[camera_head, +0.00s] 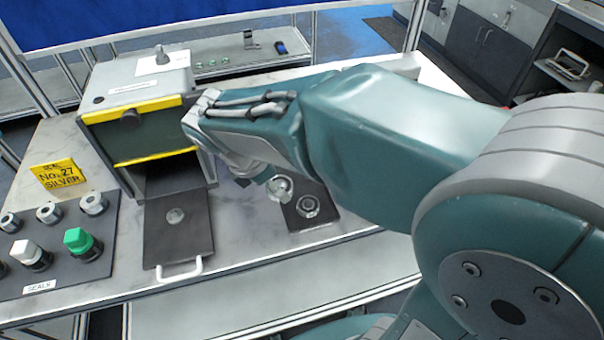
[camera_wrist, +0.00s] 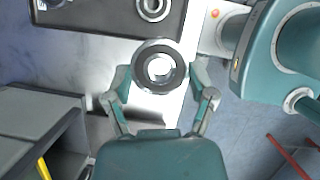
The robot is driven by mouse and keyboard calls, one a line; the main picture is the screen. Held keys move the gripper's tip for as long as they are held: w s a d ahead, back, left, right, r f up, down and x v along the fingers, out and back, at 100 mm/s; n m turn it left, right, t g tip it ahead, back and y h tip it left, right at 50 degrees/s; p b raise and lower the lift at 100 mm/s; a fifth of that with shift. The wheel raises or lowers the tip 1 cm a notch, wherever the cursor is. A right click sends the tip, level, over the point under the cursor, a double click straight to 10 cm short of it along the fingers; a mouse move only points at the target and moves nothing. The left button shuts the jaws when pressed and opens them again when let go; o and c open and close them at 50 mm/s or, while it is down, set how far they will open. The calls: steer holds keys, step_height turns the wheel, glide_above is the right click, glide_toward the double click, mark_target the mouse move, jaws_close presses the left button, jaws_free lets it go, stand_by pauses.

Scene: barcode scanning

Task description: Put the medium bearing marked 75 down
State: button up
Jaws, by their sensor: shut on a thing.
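My gripper (camera_wrist: 160,76) is shut on a ring-shaped bearing (camera_wrist: 160,50), with one finger on each side of it. The bearing has a dark grey ring and a bright centre; no number 75 can be read on it. In the wrist view it shows below the dark tray (camera_wrist: 105,24), apart from it in the picture; its height over the counter cannot be told. In the head view my gripper (camera_head: 264,186) points down beside the dark tray (camera_head: 325,221), partly hidden by my arm. Another silver bearing (camera_head: 308,206) lies on this tray and shows in the wrist view (camera_wrist: 153,7).
A grey box with yellow edges (camera_head: 150,158) stands open at the left. Before it lies a dark handled plate (camera_head: 160,238) with a small round part. A seals board (camera_head: 60,275) with several rings and knobs lies far left. A yellow sign (camera_head: 58,175) stands behind.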

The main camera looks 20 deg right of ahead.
steer(key=w+d+f, duration=0.2)
steer(key=w+f, duration=0.1)
steer(key=w, duration=0.2)
glide_above(302, 181)
steer(key=s+a, duration=0.1)
steer(key=s, duration=0.1)
steer(key=f, duration=0.4)
steer(key=shift+w+a+f, duration=0.1)
steer(key=shift+w+f, duration=0.1)
steer(key=shift+w, duration=0.05)
steer(key=shift+w+a+f, duration=0.4)
steer(key=shift+f, duration=0.1)
steer(key=f, duration=0.3)
steer(key=shift+w+a+f, duration=0.15)
steer(key=shift+w, duration=0.1)
steer(key=shift+d+f, duration=0.2)
steer(key=shift+f, duration=0.05)
steer(key=shift+d, duration=0.4)
